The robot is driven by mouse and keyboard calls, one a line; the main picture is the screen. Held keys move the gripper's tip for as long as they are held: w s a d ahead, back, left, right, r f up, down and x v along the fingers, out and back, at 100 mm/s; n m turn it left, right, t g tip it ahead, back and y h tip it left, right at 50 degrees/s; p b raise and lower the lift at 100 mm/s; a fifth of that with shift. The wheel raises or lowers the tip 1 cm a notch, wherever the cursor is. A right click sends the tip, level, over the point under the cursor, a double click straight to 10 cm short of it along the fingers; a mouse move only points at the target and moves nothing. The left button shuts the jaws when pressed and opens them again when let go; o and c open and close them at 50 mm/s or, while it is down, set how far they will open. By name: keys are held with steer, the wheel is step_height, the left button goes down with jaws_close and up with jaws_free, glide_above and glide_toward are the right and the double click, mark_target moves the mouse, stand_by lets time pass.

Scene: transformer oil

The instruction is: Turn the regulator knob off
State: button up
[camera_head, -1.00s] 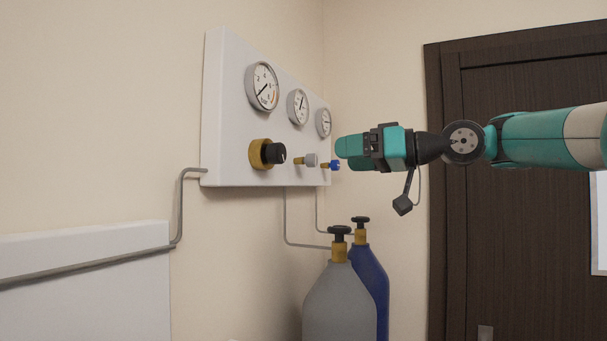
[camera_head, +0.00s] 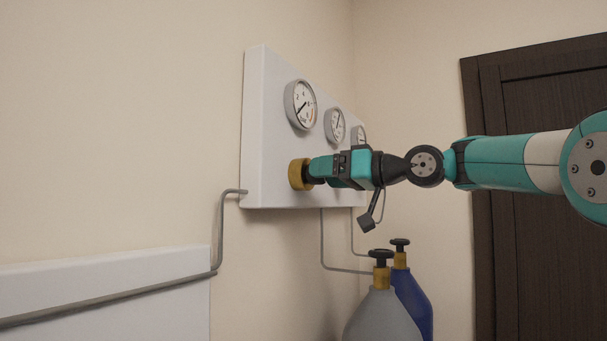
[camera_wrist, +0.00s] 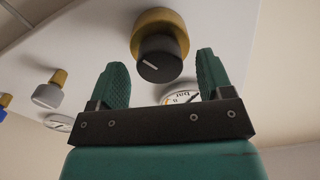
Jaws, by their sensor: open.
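The regulator knob (camera_wrist: 160,58) is black with a white line, on a round brass base. In the wrist view it lies between and just beyond the two green fingertips of my gripper (camera_wrist: 164,72), with space on both sides. In the head view my gripper (camera_head: 318,168) reaches in from the right, at the brass base (camera_head: 299,174) on the white panel (camera_head: 262,135). The black knob is largely hidden there by the gripper. My gripper is open and holds nothing.
Gauges (camera_head: 301,105) sit above the knob on the panel. A smaller grey knob (camera_wrist: 48,94) and a blue knob (camera_wrist: 2,116) are beside it. Grey (camera_head: 381,318) and blue (camera_head: 412,300) cylinders stand below. A dark door (camera_head: 530,200) is at right.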

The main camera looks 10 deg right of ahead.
steer(key=shift+w+a, duration=0.5)
steer(key=shift+w, duration=0.05)
steer(key=c, duration=0.9)
